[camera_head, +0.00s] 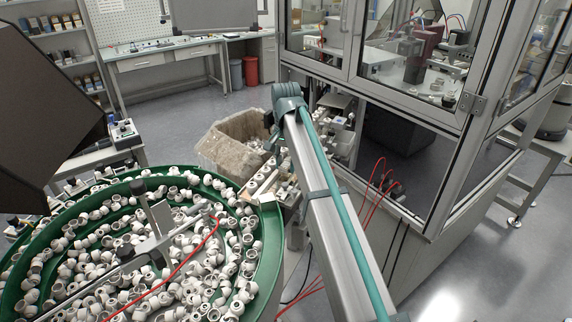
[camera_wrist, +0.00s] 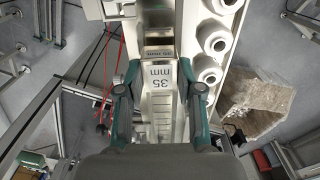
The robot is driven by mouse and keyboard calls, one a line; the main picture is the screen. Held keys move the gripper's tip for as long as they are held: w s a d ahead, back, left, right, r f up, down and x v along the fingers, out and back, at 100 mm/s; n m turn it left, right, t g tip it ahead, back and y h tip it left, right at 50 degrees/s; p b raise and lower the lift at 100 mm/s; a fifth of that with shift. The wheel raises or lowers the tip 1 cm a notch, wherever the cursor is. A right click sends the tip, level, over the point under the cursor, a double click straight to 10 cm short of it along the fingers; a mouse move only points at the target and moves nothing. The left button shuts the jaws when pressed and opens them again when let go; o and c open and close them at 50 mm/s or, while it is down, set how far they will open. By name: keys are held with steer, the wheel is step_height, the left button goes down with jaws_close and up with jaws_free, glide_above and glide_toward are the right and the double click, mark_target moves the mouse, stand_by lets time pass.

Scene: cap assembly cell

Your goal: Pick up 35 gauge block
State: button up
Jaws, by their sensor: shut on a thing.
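The 35 gauge block (camera_wrist: 158,75), marked "35 mm", shows in the wrist view between the two fingers of my gripper (camera_wrist: 160,88). My gripper is shut on the block, with one finger against each side. The block sits over a pale slotted rack (camera_wrist: 163,125); I cannot tell whether it still touches the rack. Another block with a "35 mm" label (camera_wrist: 159,52) lies just beyond it. In the head view the block and fingers are hidden behind my arm.
White caps (camera_wrist: 218,40) line a track right of the rack. A worn bin (camera_head: 240,138) stands beyond. A green bowl (camera_head: 270,235) full of white fittings is at left. The glazed machine cell (camera_head: 440,150) stands at right. Red hoses (camera_head: 378,185) hang near it.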

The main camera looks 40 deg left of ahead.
steer(key=shift+r+p, duration=1.4)
steer(key=shift+r, duration=1.5)
